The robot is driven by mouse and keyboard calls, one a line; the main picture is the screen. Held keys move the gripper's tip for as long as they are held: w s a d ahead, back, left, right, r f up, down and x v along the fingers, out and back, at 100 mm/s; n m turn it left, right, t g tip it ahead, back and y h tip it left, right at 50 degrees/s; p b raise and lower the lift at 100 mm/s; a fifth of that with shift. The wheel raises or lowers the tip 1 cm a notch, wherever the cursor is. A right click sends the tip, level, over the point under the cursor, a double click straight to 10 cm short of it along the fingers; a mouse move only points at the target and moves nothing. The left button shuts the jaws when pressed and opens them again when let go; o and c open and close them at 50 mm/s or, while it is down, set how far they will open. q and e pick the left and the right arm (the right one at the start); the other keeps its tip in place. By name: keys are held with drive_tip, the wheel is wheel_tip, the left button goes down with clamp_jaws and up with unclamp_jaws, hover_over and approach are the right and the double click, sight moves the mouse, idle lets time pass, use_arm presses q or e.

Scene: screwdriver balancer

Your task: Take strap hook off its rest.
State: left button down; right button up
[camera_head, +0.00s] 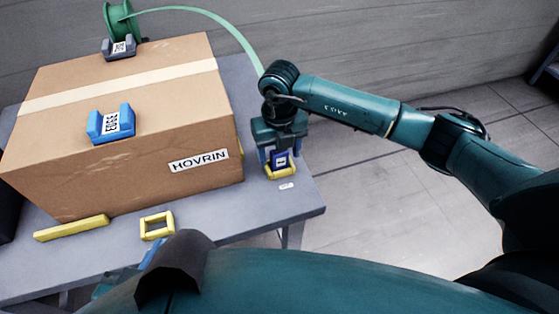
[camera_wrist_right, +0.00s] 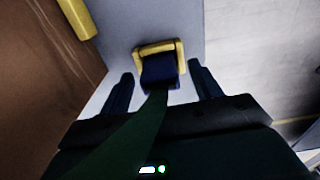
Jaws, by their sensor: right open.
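The strap hook (camera_head: 281,160) is a dark blue block with a small pale label. It sits in a yellow frame-shaped rest (camera_head: 283,172) near the table's right edge. In the right wrist view the hook (camera_wrist_right: 160,72) lies against the yellow rest (camera_wrist_right: 158,48), with the green strap (camera_wrist_right: 135,135) running from it toward my wrist. My right gripper (camera_head: 280,152) points down over the hook. In the wrist view its open fingers (camera_wrist_right: 163,88) stand one on each side of the hook, apart from it. My left gripper (camera_head: 120,282) is mostly hidden behind my own arm at the bottom.
A cardboard box (camera_head: 90,170) fills much of the grey table (camera_head: 270,205). A blue edge protector (camera_head: 112,125) sits on its top. A green strap reel (camera_head: 118,22) stands behind. A yellow bar (camera_head: 72,228) and an empty-looking yellow frame (camera_head: 157,225) lie in front.

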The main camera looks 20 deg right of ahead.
drive_tip(key=c, duration=1.4)
